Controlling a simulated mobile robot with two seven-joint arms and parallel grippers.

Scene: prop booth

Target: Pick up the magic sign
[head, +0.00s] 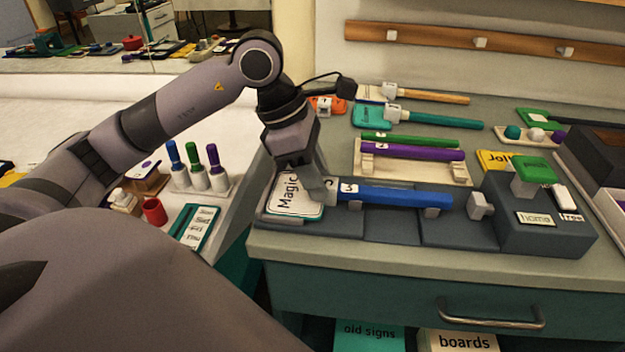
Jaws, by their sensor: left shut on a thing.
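My left gripper (322,190) comes down from above and is shut on the sign where the board meets the handle. The fingers hide part of that joint. I cannot tell whether the sign is lifted off its supports. My right gripper is not in view.
Behind lie purple (411,150) and green rods on a pale rack, and two paddle-like signs. A dark block (545,228) with a green stamp stands at the right. Pens and a red cup (154,211) stand on the left. A drawer handle (490,317) juts out in front.

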